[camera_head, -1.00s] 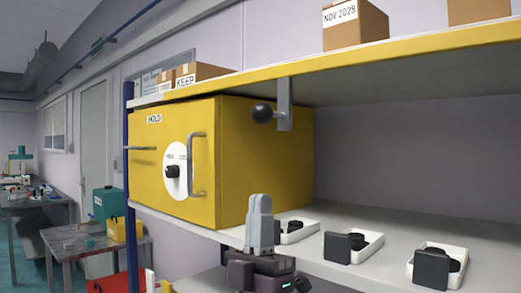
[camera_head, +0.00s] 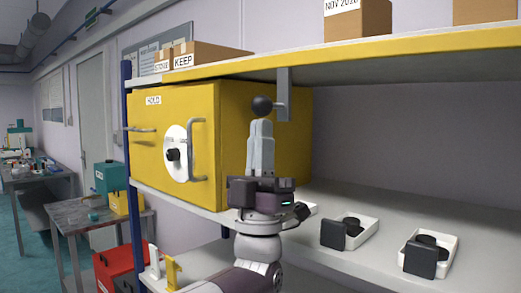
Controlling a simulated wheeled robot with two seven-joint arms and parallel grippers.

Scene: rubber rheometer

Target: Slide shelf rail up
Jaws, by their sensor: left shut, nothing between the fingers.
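The shelf rail is the yellow upper shelf edge (camera_head: 400,48) that runs across the upper right. A grey bracket (camera_head: 283,95) hangs down from it, with a round black knob (camera_head: 262,105) on its left side. My left gripper (camera_head: 261,124) points upward with its grey fingers shut and empty. Its tips are just below the knob in the picture; I cannot tell whether they touch it. My right gripper is not in view.
A yellow box marked HOLD (camera_head: 170,110) with a dial and handles stands on the lower shelf, behind my left gripper. White trays with black parts (camera_head: 352,235) sit on the lower shelf at the right. Cardboard boxes (camera_head: 357,18) stand on top.

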